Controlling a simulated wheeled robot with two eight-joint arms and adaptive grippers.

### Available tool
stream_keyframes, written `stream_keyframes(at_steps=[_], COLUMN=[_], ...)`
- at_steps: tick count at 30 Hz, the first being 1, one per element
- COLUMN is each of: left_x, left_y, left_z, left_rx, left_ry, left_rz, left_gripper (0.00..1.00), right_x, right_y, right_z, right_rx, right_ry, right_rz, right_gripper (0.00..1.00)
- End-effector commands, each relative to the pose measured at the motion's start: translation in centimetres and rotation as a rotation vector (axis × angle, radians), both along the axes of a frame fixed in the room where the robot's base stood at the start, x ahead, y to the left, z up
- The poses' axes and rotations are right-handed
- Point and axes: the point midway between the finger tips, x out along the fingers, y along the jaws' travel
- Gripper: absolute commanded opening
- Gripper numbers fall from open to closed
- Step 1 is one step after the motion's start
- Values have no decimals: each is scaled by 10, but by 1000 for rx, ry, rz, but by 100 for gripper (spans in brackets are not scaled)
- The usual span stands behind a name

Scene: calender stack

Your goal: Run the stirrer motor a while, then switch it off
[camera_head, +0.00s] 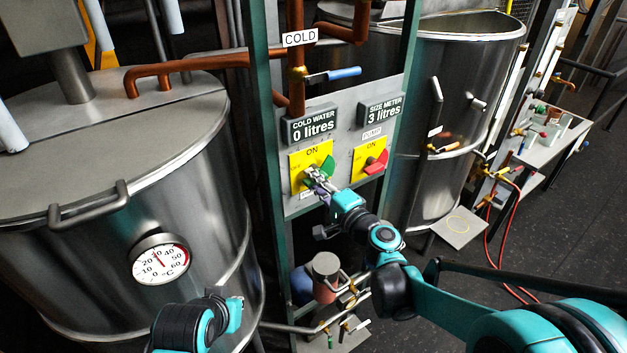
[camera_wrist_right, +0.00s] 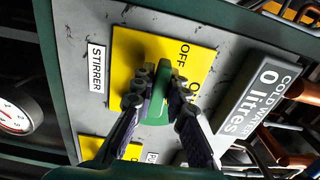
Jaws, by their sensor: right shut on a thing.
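The green stirrer knob (camera_head: 327,166) sits on a yellow plate (camera_head: 298,159) marked ON at the top and OFF at the side, on a grey panel. In the right wrist view the green knob (camera_wrist_right: 158,108) is between my fingers, beside the STIRRER label (camera_wrist_right: 97,68). My right gripper (camera_head: 318,180) is shut on this knob; its fingers (camera_wrist_right: 158,95) hide part of it and part of the lettering. The knob's long side runs roughly toward the OFF side; its exact setting is hard to tell.
A red knob (camera_head: 377,162) on a second yellow plate, marked PUMP, is just to the right. Displays read COLD WATER 0 litres (camera_head: 311,124) and SIZE METER 3 litres (camera_head: 382,109). A steel tank with a thermometer (camera_head: 160,259) stands left; green posts (camera_head: 262,110) flank the panel.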

Motion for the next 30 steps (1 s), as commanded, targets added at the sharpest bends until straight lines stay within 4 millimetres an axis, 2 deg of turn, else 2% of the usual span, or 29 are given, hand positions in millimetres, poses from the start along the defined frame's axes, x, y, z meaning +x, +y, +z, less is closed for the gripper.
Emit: stream_keyframes(at_steps=[2,3,5,17,20,30], left_x=[0,0,0,0,0,0], left_y=[0,0,0,0,0,0], left_z=[0,0,0,0,0,0], left_rx=[0,0,0,0,0,0], left_ry=[0,0,0,0,0,0], left_rz=[0,0,0,0,0,0], left_gripper=[0,0,0,0,0,0], right_x=[-1,-1,-1,-5,-17,-75], right_y=[0,0,0,-4,-13,-56], right_z=[-1,-1,-1,0,0,-1], right_rx=[-1,-1,-1,1,1,-1], right_ry=[0,0,0,1,1,1], right_rz=[2,2,1,-1,-1,-3], right_gripper=[0,18,34,35,35,35])
